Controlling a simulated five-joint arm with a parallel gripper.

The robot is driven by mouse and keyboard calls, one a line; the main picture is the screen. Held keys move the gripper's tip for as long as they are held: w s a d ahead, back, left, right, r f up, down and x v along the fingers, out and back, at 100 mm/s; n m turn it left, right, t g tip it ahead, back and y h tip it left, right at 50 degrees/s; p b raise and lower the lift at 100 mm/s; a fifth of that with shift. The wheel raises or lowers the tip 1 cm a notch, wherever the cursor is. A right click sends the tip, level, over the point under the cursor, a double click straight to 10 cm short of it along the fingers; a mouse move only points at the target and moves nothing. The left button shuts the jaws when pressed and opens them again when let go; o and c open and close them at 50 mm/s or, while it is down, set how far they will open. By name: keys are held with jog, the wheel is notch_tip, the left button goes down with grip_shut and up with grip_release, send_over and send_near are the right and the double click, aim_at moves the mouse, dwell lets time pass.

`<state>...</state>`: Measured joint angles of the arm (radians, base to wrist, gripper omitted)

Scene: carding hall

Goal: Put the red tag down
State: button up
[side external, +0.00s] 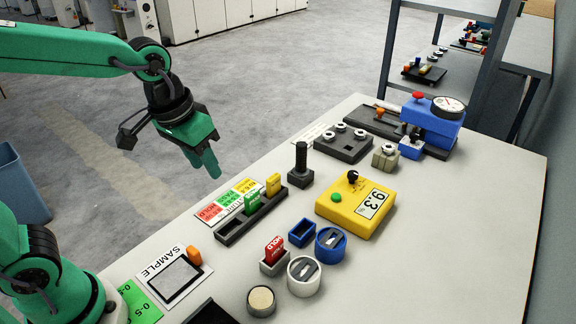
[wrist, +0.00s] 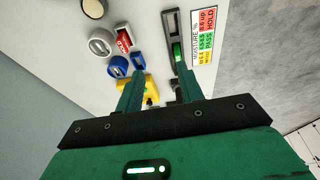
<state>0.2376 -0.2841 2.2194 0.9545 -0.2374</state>
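The red tag (side external: 274,248), marked HOLD, stands upright in a small grey block (side external: 275,264) on the table. It also shows in the wrist view (wrist: 124,39), at the upper left. My gripper (side external: 207,168) is in the air beyond the table's left edge, well away from the red tag. In the wrist view my gripper (wrist: 158,70) has its two fingers apart with nothing held between them. A dark slotted rack (side external: 240,223) holds a green tag (side external: 252,202) and a yellow tag (side external: 273,184); its near-left end is empty.
Beside the red tag are a white round pot (side external: 304,277), a blue round pot (side external: 330,246) and a blue open box (side external: 302,232). A yellow meter (side external: 355,207) stands behind them. A sample card (side external: 175,277) lies at the front left. Bare table lies at the right.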

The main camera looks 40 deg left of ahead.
jog(key=s+a+r+t, duration=0.1)
jog(key=s+a+t, duration=0.1)
jog(key=s+a, duration=0.5)
jog(key=shift+s+a+r+t+y, duration=0.15)
jog(key=shift+s+t+y, duration=0.15)
jog(key=shift+s+t, duration=0.1)
dwell(1.0)
